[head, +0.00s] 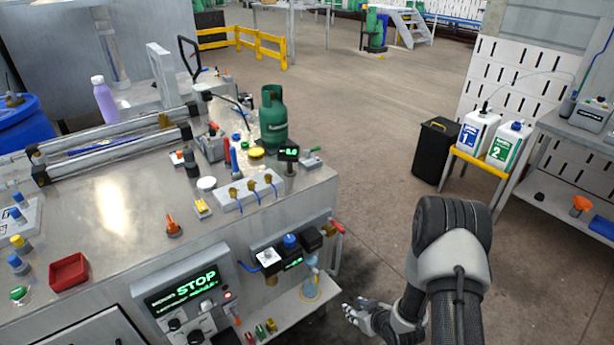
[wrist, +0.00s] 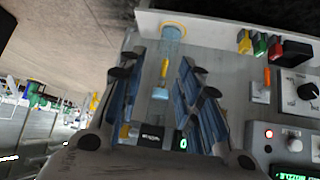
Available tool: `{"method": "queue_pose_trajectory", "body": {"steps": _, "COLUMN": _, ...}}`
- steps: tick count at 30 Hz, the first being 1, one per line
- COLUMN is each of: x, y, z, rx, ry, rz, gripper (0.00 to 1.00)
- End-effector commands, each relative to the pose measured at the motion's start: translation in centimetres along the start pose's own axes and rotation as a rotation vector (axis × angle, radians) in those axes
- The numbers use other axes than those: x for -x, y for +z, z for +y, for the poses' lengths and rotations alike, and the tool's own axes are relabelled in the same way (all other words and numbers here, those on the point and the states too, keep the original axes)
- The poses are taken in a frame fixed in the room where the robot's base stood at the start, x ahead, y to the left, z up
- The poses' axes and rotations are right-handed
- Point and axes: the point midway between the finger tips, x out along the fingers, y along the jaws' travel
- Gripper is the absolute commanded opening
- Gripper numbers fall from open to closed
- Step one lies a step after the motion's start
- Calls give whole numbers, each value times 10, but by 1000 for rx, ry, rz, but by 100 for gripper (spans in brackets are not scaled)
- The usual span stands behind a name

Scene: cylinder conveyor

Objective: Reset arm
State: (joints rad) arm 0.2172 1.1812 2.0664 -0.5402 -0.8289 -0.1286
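My gripper (head: 352,312) is low in the head view, to the right of the workbench's front side and beside its small lower shelf (head: 285,322). My arm comes in from the lower right and bends down to it. In the wrist view my gripper (wrist: 156,75) has its two dark fingers spread apart, with nothing held between them. Beyond the fingers is the pale shelf surface with a light-blue item (wrist: 172,33) on a yellowish base. The same light-blue item (head: 311,268) stands on the shelf in the head view.
The metal workbench (head: 120,215) holds a green gas cylinder (head: 274,118), a purple bottle (head: 105,100), a red tray (head: 69,272) and valves. A control panel (head: 190,292) reads STOP. A red-handled pipe (head: 337,240) juts out near my gripper. Open floor (head: 375,160) lies right of the bench.

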Motion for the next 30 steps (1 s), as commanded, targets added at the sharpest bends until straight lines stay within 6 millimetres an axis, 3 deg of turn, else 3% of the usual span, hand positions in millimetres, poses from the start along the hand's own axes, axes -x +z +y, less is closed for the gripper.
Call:
{"method": "queue_pose_trajectory", "body": {"steps": 7, "x": 38, "y": -52, "z": 27, "rx": 15, "ry": 72, "rz": -51, "gripper": 32}}
{"method": "queue_pose_trajectory", "body": {"steps": 11, "x": 73, "y": -88, "z": 41, "rx": 13, "ry": 124, "rz": -89, "gripper": 32}}
{"method": "queue_pose_trajectory", "body": {"steps": 15, "x": 129, "y": -126, "z": 50, "rx": -11, "ry": 188, "rz": -138, "gripper": 32}}
{"method": "queue_pose_trajectory", "body": {"steps": 21, "x": 218, "y": -163, "z": 44, "rx": -71, "ry": 258, "rz": -196, "gripper": 32}}
{"method": "queue_pose_trajectory", "body": {"steps": 26, "x": 290, "y": -175, "z": 24, "rx": -139, "ry": 290, "rz": -232, "gripper": 32}}
{"method": "queue_pose_trajectory", "body": {"steps": 30, "x": 350, "y": -173, "z": -2, "rx": -200, "ry": 297, "rz": -258, "gripper": 32}}
